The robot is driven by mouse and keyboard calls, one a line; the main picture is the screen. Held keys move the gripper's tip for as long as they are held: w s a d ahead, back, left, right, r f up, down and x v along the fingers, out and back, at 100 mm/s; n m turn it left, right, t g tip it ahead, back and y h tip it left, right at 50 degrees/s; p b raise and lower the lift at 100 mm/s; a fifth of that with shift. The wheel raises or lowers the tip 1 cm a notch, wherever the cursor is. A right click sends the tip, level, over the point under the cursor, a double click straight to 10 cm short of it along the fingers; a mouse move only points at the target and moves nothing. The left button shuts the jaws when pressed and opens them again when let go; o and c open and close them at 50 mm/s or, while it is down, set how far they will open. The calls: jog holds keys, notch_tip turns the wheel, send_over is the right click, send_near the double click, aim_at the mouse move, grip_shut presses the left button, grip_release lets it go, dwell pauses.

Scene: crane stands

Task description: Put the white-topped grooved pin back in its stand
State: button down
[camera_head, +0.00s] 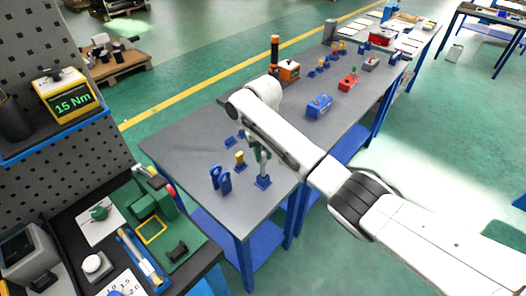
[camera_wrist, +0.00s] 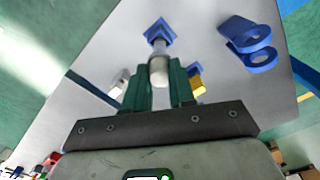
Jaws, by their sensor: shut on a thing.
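The white-topped grooved pin (camera_wrist: 158,70) stands between the two green fingers of my gripper (camera_wrist: 160,84) in the wrist view, its white top towards the camera. My gripper (camera_head: 260,158) is shut on it, over the grey table. A blue stand (camera_wrist: 160,31) lies in line with the pin's lower end; in the head view this stand (camera_head: 263,183) is directly below my gripper. The grey shaft (camera_head: 263,172) appears to reach down to the stand. I cannot tell whether its tip is inside. My arm and fingers hide part of the pin.
A blue bracket with two rings (camera_head: 221,180) stands to the left, near the table's edge. A yellow-topped pin (camera_head: 240,160) and a blue stand (camera_head: 230,142) are close by. Farther along are a blue block (camera_head: 319,106) and an orange box (camera_head: 288,70).

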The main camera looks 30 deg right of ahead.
aim_at(263, 161)
jog(key=shift+f+b, duration=1.1)
jog(key=shift+f, duration=0.95)
jog(key=c, duration=0.9)
grip_release()
jog(key=shift+o, duration=0.2)
jog(key=shift+r, duration=0.15)
notch_tip(263, 161, up, 5)
jog(key=p, duration=0.5)
